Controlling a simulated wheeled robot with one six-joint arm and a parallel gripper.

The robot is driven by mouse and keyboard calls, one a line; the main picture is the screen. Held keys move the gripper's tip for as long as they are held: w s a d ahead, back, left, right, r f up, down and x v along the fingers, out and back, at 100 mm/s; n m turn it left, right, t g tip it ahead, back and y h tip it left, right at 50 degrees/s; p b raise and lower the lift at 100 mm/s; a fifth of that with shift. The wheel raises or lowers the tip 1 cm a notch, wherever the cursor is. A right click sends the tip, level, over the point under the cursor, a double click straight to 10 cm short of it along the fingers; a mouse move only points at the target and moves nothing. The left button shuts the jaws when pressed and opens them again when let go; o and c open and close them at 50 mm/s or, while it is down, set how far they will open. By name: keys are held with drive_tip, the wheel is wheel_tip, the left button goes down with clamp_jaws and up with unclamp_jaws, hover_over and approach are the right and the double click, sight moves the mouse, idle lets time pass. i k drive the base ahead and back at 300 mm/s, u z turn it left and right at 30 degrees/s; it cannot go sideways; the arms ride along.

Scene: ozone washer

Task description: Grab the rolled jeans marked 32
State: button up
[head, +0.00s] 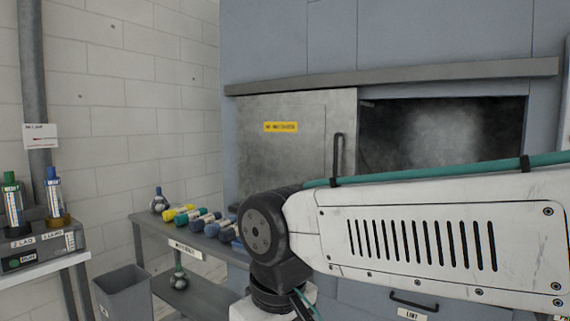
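Several rolled bundles with pale bands lie in a row on a grey bench. A yellow roll (181,212) is at the far left end, with blue and teal-blue rolls (205,219) to its right. The marks on the bands are too small to read, so I cannot tell which roll is marked 32. My white arm crosses the right half of the head view, and its dark joint covers the right end of the row. My gripper is not in view.
The grey bench (160,233) stands before a large machine with a sliding door (300,130), open at right. A flask (159,200) stands behind the rolls. A grey bin (124,293) is at front left. Bottles (12,200) stand on a unit (40,252) at far left.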

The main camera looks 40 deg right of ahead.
sight(195, 226)
drive_tip(key=u, duration=0.5)
drive_tip(key=i, duration=2.25)
drive_tip(key=z, duration=0.95)
drive_tip(key=i, duration=0.5)
drive_tip(key=z, duration=0.45)
